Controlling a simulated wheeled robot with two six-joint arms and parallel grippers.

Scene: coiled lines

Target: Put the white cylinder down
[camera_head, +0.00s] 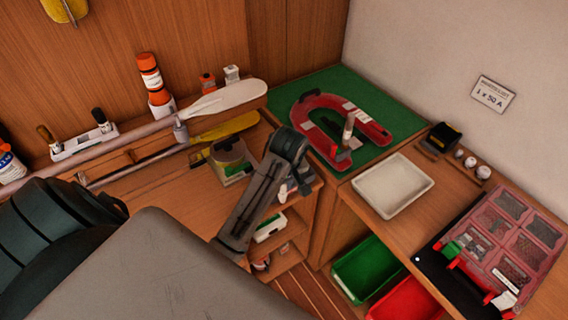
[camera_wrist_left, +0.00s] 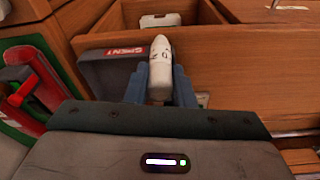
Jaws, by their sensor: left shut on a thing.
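The white cylinder (camera_wrist_left: 160,68) stands between the blue fingers of my left gripper (camera_wrist_left: 160,84) in the wrist view. It has a rounded tip and faint dark marks. The gripper is shut on it. In the head view my left gripper (camera_head: 294,186) is mostly hidden behind my dark forearm, near the front of the wooden shelves, and the cylinder is hard to make out there. A grey box marked SPENT (camera_wrist_left: 103,72) lies just left of and behind the cylinder in the wrist view. I do not see my right gripper.
A red horseshoe (camera_head: 311,109) lies on a green mat (camera_head: 390,107). An empty white tray (camera_head: 393,186) sits to its right. A green bin (camera_head: 363,270) and a red bin (camera_head: 405,301) stand below. A compartment case (camera_head: 512,240) is at far right. A paddle (camera_head: 223,98) lies behind.

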